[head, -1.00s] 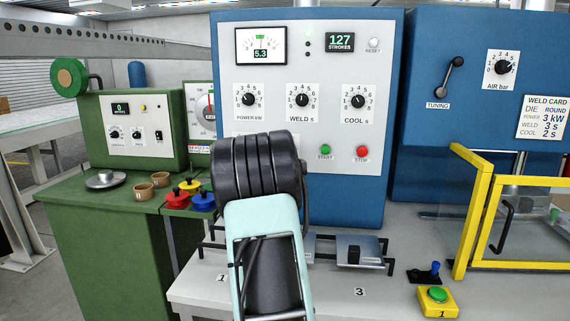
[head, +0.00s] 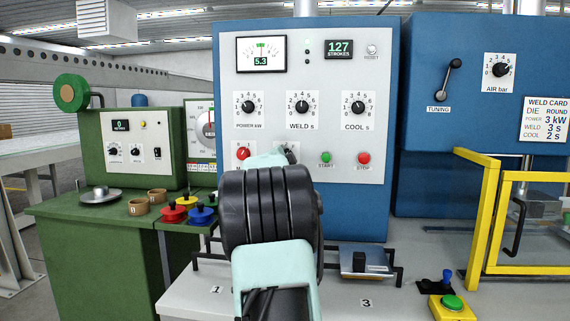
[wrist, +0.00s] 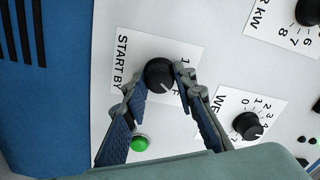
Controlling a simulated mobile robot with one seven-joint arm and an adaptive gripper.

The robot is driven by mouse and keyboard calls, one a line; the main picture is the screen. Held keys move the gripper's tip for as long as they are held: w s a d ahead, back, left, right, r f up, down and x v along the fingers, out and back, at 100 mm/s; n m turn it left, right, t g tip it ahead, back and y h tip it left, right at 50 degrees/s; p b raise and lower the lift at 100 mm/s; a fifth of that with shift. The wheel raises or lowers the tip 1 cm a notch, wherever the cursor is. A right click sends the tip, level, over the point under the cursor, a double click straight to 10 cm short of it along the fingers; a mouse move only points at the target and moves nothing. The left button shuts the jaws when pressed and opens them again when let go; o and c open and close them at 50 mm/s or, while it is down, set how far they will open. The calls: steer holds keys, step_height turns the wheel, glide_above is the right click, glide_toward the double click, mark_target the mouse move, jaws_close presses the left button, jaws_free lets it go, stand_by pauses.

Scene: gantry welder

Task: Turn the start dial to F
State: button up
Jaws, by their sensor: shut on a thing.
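The start dial (wrist: 159,74) is a round black knob on a white plate marked "START BY" in the wrist view. Its white pointer line points down and to the right, close to the letter F printed there; a finger partly covers the scale. My gripper (wrist: 157,81) is shut on the knob, one finger at each side. In the head view the start dial (head: 291,148) shows only in part above my wrist, below the WELD s dial. The rest is hidden by my arm.
The WELD s dial (wrist: 246,125) is close beside my gripper. The green start button (wrist: 139,142) is near one finger; it also shows in the head view (head: 326,158), left of the red stop button (head: 364,158). A red knob (head: 243,153) sits left of my gripper.

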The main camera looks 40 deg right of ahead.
steer(key=shift+m, duration=0.5)
steer(key=o, duration=1.2)
steer(key=shift+c, duration=0.2)
steer(key=v, duration=1.2)
steer(key=shift+w+r, duration=0.1)
